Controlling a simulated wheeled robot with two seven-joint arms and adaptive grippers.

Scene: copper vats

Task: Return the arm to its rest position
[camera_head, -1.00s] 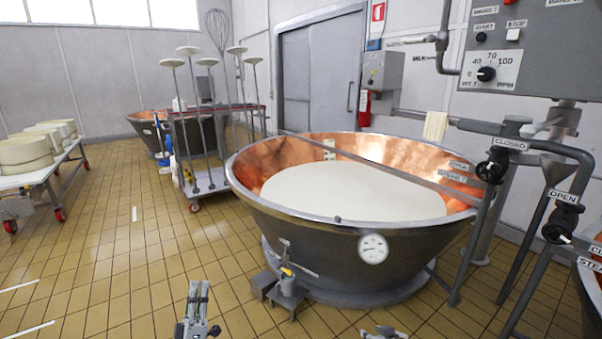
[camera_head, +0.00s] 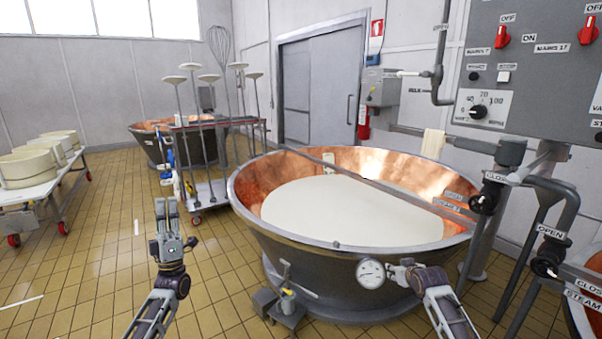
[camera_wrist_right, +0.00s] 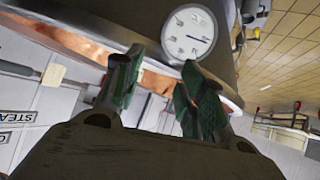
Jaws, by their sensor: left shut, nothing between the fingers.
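My left gripper (camera_head: 166,208) points up over the tiled floor, left of the large copper vat (camera_head: 300,262) in the head view. Its fingers are together with nothing between them. My right gripper (camera_head: 394,272) is in front of the vat's outer wall, close to the round dial gauge (camera_head: 370,273) in the picture. In the right wrist view, the two green-padded fingers of my right gripper (camera_wrist_right: 160,85) stand apart with nothing held between them. The gauge (camera_wrist_right: 189,33) shows beyond them. Whether the fingers touch the vat cannot be told.
The vat holds white liquid (camera_head: 345,212). A control panel (camera_head: 535,75) and pipes with valves (camera_head: 484,203) stand at the right. Floor (camera_head: 95,255) is free between.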

